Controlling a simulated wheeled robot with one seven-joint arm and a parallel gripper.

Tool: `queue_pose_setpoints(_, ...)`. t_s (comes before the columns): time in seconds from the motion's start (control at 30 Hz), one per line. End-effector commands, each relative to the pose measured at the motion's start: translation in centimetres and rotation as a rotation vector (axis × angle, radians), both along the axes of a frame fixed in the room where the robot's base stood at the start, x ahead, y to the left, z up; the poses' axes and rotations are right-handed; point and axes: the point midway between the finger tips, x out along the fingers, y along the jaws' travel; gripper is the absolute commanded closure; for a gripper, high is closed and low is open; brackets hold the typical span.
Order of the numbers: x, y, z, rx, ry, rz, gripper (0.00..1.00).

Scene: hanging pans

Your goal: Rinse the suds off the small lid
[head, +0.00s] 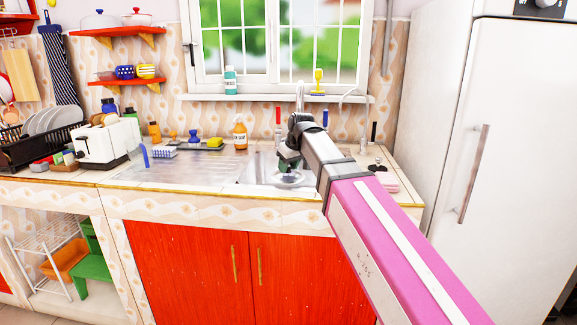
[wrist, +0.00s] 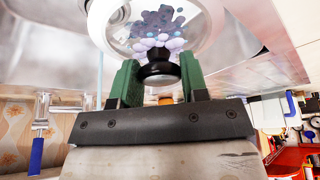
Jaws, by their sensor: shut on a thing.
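The small lid (wrist: 188,22) is clear glass with a pale rim and a black knob. Dark and white-lilac bubbly suds cover part of the glass near the knob. My gripper (wrist: 158,78) has green fingers, and they are shut on either side of the black knob. In the head view my gripper (head: 288,156) is over the sink (head: 246,173), with the lid (head: 291,179) below it at the basin. My arm hides part of the sink. The tap (head: 299,96) rises behind my wrist. I cannot tell whether water is running.
An orange soap bottle (head: 240,133) and a yellow sponge (head: 215,143) stand behind the sink. A pink cloth (head: 388,182) lies to the right. A white toaster (head: 108,143) and a dish rack (head: 30,140) stand at the left. The drainer (head: 185,172) is mostly clear.

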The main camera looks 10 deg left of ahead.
Motion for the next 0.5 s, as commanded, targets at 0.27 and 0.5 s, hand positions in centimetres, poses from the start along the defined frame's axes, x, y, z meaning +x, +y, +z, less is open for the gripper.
queue_pose_setpoints(0.27,1.3,-0.1,-0.2,0.001,-0.001,-0.002,0.99)
queue_pose_setpoints(0.5,3.3,-0.3,-0.5,0.001,-0.001,-0.003,0.99)
